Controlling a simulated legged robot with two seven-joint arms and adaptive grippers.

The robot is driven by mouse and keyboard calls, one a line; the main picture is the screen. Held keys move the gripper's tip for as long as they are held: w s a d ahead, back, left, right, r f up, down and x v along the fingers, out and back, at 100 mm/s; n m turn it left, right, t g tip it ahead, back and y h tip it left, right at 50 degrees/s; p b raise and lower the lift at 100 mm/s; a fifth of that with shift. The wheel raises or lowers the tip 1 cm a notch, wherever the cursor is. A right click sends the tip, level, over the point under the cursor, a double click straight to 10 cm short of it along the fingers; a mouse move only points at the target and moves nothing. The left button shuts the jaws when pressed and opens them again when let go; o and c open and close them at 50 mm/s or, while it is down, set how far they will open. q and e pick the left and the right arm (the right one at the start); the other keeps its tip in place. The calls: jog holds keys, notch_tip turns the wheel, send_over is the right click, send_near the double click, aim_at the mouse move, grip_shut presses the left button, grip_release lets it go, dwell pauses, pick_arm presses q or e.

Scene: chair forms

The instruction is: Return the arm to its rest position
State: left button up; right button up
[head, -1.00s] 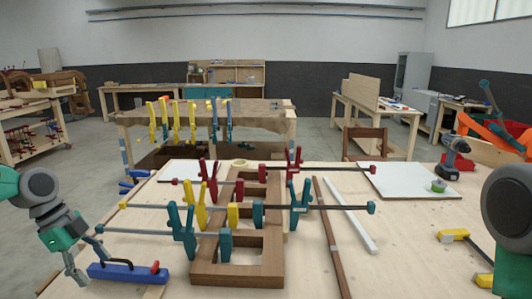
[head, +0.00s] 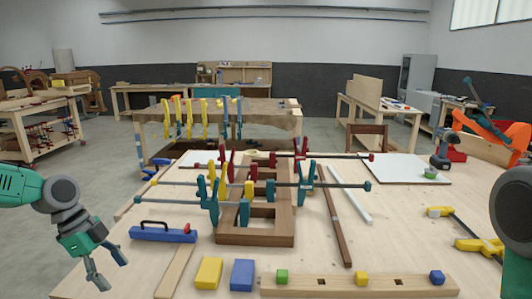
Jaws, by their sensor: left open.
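My left arm comes in from the left, and its green and grey left gripper (head: 106,272) hangs with its fingers apart and empty at the table's left front. It is left of and nearer than a blue tool with a black handle (head: 163,233), and does not touch it. My right arm shows only as a grey and green part at the right edge; its gripper is out of frame. A brown wooden chair frame (head: 256,239) lies on the workbench (head: 400,240) with red, yellow and teal clamps (head: 216,203) on and around it.
At the front are a yellow block (head: 208,273), a blue block (head: 242,275) and a wooden strip (head: 330,287) with small coloured cubes. Yellow clamps (head: 478,245) and a drill (head: 443,151) are at the right. Bare tabletop lies right of centre.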

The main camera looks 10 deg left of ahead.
pick_arm(q)
jog(key=s+d+f+n+b, duration=0.3)
jog(key=s+d+f, duration=0.1)
jog(key=d+f, duration=0.4)
jog(key=s+d+f+n+b, duration=0.3)
jog(key=d+f, duration=0.4)
jog(key=f, duration=0.3)
jog(key=s+f+n+y+b, duration=0.4)
jog(key=s+f+n+b, duration=0.3)
jog(key=s+f, duration=0.8)
jog(key=s+n, duration=0.2)
jog(key=s, duration=0.1)
jog(key=shift+s+f+n+y, duration=0.3)
jog(key=shift+s+f, duration=0.05)
jog(key=shift+f, duration=0.05)
jog(key=shift+a, duration=0.15)
